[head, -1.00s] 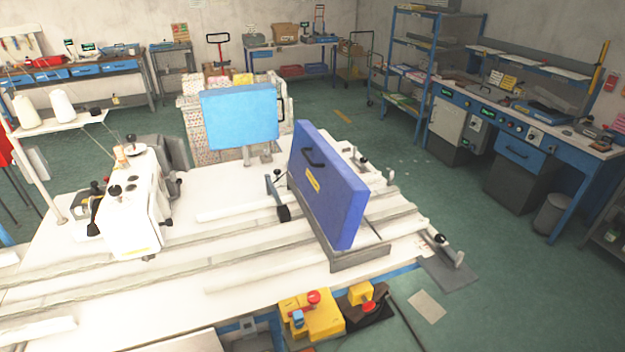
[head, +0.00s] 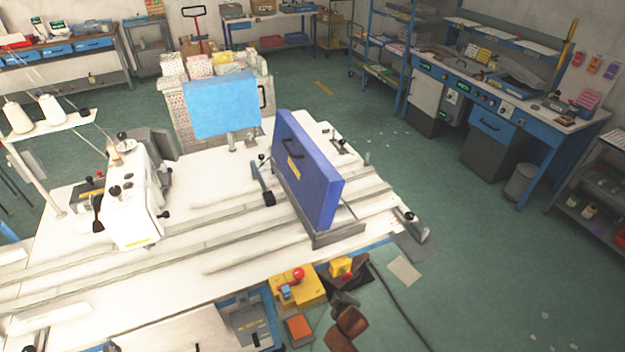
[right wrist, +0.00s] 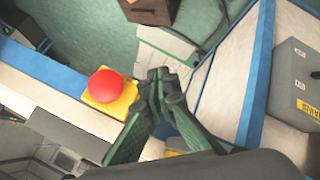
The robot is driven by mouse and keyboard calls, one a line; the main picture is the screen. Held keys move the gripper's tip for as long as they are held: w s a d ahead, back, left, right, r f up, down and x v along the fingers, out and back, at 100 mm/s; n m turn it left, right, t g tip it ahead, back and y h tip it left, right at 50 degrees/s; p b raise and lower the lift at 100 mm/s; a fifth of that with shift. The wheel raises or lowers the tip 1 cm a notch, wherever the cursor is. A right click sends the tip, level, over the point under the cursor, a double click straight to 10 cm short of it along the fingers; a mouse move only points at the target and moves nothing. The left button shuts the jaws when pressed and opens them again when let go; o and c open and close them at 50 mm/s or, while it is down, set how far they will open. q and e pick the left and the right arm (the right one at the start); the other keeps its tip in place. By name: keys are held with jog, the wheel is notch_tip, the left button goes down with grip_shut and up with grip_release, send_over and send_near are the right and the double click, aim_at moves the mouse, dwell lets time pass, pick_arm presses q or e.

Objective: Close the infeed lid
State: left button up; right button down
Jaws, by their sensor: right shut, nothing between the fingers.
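The infeed lid, which I take to be the dark blue panel (head: 308,175) with a black handle and yellow label, stands upright, leaning slightly, in a grey frame (head: 340,232) on the white table. It does not show clearly in the right wrist view. My right gripper (right wrist: 163,80) is shut and empty, its dark fingers close together just right of a red button (right wrist: 106,85) on a yellow box. A dark shape at the table's front in the head view may be this gripper, apart from the lid. My left gripper is not in view.
A light blue panel (head: 222,105) stands behind the lid. A white sewing machine (head: 135,205) stands on the left of the table (head: 190,290). A yellow box with a red button (head: 297,285) sits at the front edge.

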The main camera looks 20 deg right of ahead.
jog(key=w+a+r+n+t+h+p, duration=0.1)
jog(key=w+a+r+n+t, duration=0.35)
jog(key=r, duration=1.05)
jog(key=w+d+r+m+t+p, duration=0.15)
jog(key=w+r, duration=0.55)
jog(key=r, duration=0.8)
jog(key=w+a+r+n+t+h+p, duration=0.1)
jog(key=w+a+r+n+t+p, duration=0.3)
jog(key=r, duration=1.1)
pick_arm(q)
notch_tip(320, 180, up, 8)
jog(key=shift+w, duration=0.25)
pick_arm(e)
jog(key=shift+m+g, duration=0.4)
jog(key=shift+g, duration=0.4)
jog(key=w+d, duration=0.2)
jog(key=w, duration=0.1)
jog(key=w+d+f, duration=0.1)
jog(key=w+d, duration=0.2)
jog(key=w, duration=0.1)
jog(key=w+d, duration=0.3)
jog(key=w, duration=0.1)
jog(key=shift+f, duration=0.25)
jog(key=shift+d, duration=0.1)
